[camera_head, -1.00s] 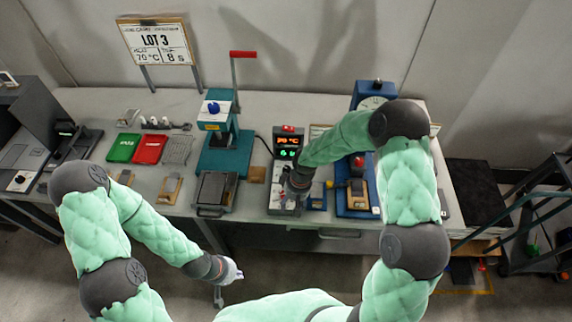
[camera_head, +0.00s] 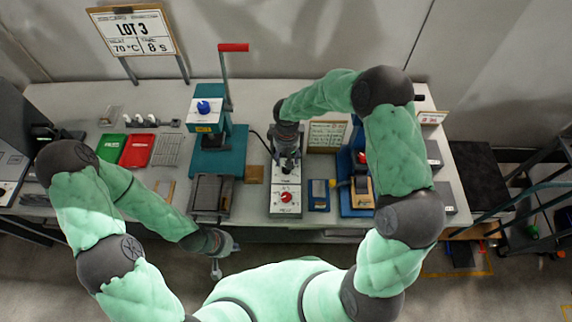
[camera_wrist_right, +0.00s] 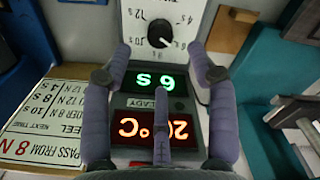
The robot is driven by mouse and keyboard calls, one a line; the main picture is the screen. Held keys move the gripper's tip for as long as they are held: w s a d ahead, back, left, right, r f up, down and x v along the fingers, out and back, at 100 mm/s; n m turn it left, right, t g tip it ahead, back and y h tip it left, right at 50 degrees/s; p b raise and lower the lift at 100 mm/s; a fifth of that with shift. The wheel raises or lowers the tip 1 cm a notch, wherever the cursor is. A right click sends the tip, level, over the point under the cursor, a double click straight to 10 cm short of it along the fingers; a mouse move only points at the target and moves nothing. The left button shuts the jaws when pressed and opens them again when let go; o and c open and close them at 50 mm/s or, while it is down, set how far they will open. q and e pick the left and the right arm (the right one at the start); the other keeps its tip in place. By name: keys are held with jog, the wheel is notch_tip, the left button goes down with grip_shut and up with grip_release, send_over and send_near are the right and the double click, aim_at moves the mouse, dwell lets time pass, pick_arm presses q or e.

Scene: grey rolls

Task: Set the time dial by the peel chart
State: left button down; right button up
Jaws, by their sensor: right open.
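The time dial (camera_wrist_right: 160,34) is a black knob with a white pointer line on a white scale plate, at the top of the right wrist view. A lit green seconds display (camera_wrist_right: 155,82) and an orange temperature display (camera_wrist_right: 152,127) lie below it, upside down; whether the digit is 6 or 9 is hard to tell. The peel chart (camera_wrist_right: 45,122) lies at left, also behind the unit's right side in the head view (camera_head: 327,135). My right gripper (camera_wrist_right: 165,75) is open and empty over the displays, apart from the knob. My left gripper (camera_head: 218,262) hangs before the table.
The lot board (camera_head: 133,33) reads LOT 3, 70 °C, 8 s. A teal press (camera_head: 218,150) with a red-handled lever stands left of the unit, and a blue device (camera_head: 355,200) stands right. Green (camera_head: 111,147) and red (camera_head: 137,150) trays lie farther left.

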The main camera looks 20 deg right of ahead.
notch_tip(320, 180, down, 8)
jog(key=shift+w+r+b, duration=0.1)
jog(key=shift+w+b, duration=0.05)
jog(key=shift+b, duration=0.15)
jog(key=c, duration=1.1)
